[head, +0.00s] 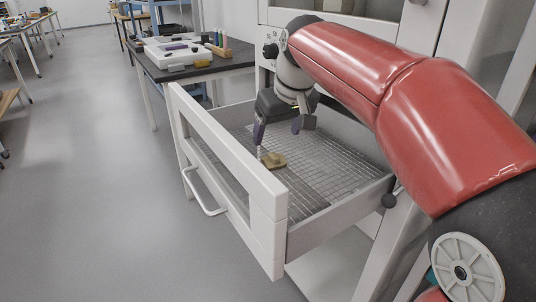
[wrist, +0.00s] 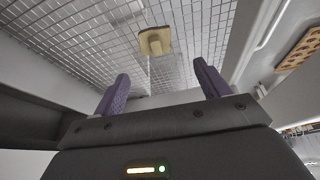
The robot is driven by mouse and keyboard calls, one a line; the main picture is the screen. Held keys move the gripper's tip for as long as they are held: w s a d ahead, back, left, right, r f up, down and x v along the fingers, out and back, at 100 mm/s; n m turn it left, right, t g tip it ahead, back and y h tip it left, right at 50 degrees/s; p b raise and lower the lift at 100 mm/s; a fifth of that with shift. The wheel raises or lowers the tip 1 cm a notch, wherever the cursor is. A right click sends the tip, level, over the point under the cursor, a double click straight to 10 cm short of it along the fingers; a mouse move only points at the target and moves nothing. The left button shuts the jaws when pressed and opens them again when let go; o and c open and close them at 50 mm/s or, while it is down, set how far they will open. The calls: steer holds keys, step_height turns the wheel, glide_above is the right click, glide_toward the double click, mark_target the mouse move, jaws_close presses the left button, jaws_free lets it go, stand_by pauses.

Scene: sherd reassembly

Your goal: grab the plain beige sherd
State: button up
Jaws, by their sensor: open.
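The plain beige sherd (head: 274,160) lies on the wire mesh floor of the open drawer, near the drawer's front panel in the head view. In the wrist view the sherd (wrist: 155,41) sits beyond the fingertips, roughly centred between them and a little to the left. My gripper (head: 279,135) is above the mesh, close to the sherd and apart from it. In the wrist view its two purple fingers (wrist: 160,78) are spread wide with nothing between them.
The white drawer's front panel (head: 227,150) and side walls (head: 345,213) surround the mesh. The mesh around the sherd looks bare. A dark-topped table (head: 205,70) with a white tray and small items stands behind. A perforated orange-brown piece (wrist: 300,48) shows at right in the wrist view.

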mark_target(275, 156)
steer(key=x, duration=0.5)
steer(key=d+b+x, duration=0.1)
steer(key=x, duration=0.1)
steer(key=shift+s+a+f, duration=0.1)
steer(key=shift+s+f, duration=0.05)
steer(key=shift+f, duration=0.4)
steer(key=shift+c, duration=0.4)
steer(key=c, duration=1)
